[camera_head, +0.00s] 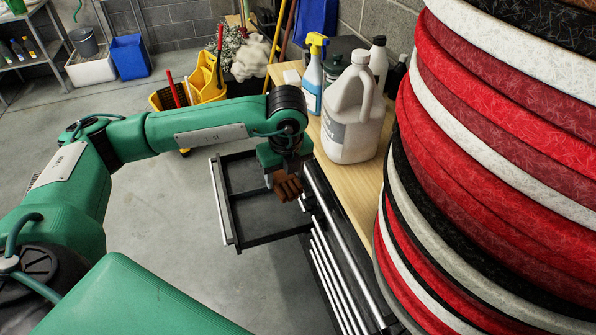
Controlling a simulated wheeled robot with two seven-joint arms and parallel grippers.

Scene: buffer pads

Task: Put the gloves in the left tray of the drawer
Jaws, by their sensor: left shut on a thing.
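My left arm reaches in from the left, and its gripper (283,172) points down over the right side of the open drawer (231,241). It is shut on the brown gloves (288,187), which hang just below it. The fingertips are mostly hidden by the wrist and the gloves. The drawer sticks out from the cabinet with a dark frame and a light front rail on its left. A dark bar crosses it between two parts. I cannot tell whether the gloves touch the drawer. My right gripper is not in view.
A wooden worktop (361,190) holds a white jug (353,118) and a spray bottle (313,80) right beside the arm. A tall stack of red, white and black pads (480,180) fills the right. A yellow mop bucket (205,80) stands behind the arm. Open floor lies left of the drawer.

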